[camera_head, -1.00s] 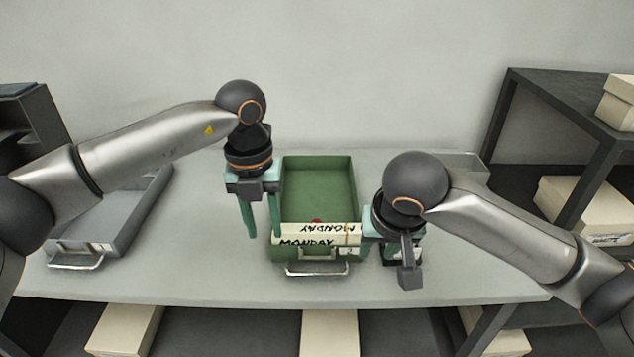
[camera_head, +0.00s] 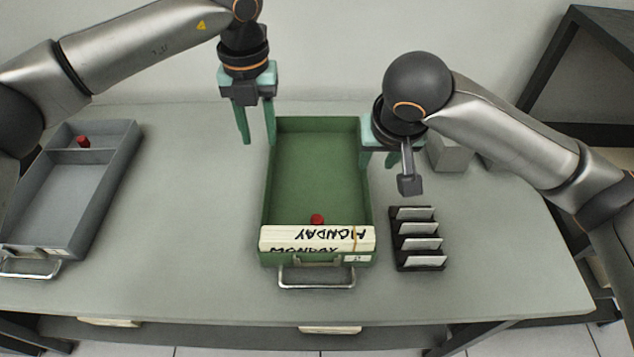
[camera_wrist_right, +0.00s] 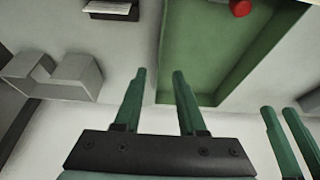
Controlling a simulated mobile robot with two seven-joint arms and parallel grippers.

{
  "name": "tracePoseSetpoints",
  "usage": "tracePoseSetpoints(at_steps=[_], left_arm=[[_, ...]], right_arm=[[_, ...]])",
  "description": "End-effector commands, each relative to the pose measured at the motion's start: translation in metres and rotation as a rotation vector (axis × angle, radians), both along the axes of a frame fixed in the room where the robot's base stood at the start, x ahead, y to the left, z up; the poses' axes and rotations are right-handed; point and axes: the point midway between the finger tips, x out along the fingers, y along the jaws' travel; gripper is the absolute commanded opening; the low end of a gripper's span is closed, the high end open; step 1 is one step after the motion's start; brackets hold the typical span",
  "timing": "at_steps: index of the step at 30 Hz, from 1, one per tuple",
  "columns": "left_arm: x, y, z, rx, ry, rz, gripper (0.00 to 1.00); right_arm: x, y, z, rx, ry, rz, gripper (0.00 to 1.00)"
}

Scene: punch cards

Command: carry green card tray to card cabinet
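The green card tray (camera_head: 315,180) stands on the table, its silver handle toward the front. A block of cream cards marked MONDAY (camera_head: 317,239) and a small red piece (camera_head: 317,219) are in its front end. My left gripper (camera_head: 257,141) is open at the tray's rear left side, one finger close to the left wall. My right gripper (camera_head: 379,163) is open at the right wall. In the right wrist view its fingers (camera_wrist_right: 157,72) are apart, with the tray's wall seeming to lie between them; contact cannot be told. I cannot identify the card cabinet for sure.
A grey tray (camera_head: 110,200) with a red piece (camera_head: 83,141) lies at the left. A black rack (camera_head: 418,238) of several cards stands right of the green tray. A dark shelf frame (camera_head: 545,60) stands at the right.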

Motion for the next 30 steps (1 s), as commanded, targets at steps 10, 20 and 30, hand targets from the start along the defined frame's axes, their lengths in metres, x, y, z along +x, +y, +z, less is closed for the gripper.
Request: tracePoseSetpoints(at_steps=[10, 20, 30], left_arm=[[0.0, 0.0, -0.03, 0.0, 0.003, 0.001, 0.4], [0.0, 0.0, -0.093, 0.001, 0.003, 0.0, 0.4], [0.0, 0.0, -0.124, 0.0, 0.001, 0.0, 0.4]], right_arm=[[0.011, -0.001, -0.028, -0.003, 0.004, -0.003, 0.4], [0.035, -0.001, -0.086, -0.002, 0.003, -0.003, 0.4], [0.048, 0.0, -0.115, -0.001, 0.001, -0.001, 0.4]])
